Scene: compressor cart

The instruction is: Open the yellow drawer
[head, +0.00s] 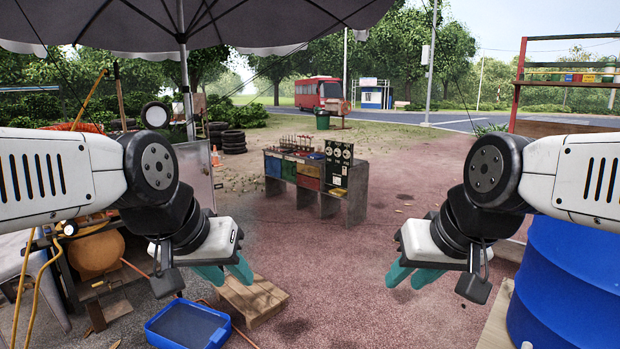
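A workbench (356,192) stands well ahead in the middle of the head view, with a row of small coloured drawer fronts. The drawers look shut. My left gripper (226,275) and my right gripper (412,276) have teal fingers spread apart with nothing between them. Both hang in the foreground, far short of the bench.
A blue tray (188,325) and a wooden crate (252,300) lie low in front of my left side. A blue barrel (565,285) stands close at the right. An umbrella pole (187,95) rises at the left. Reddish ground (340,265) between me and the bench is clear.

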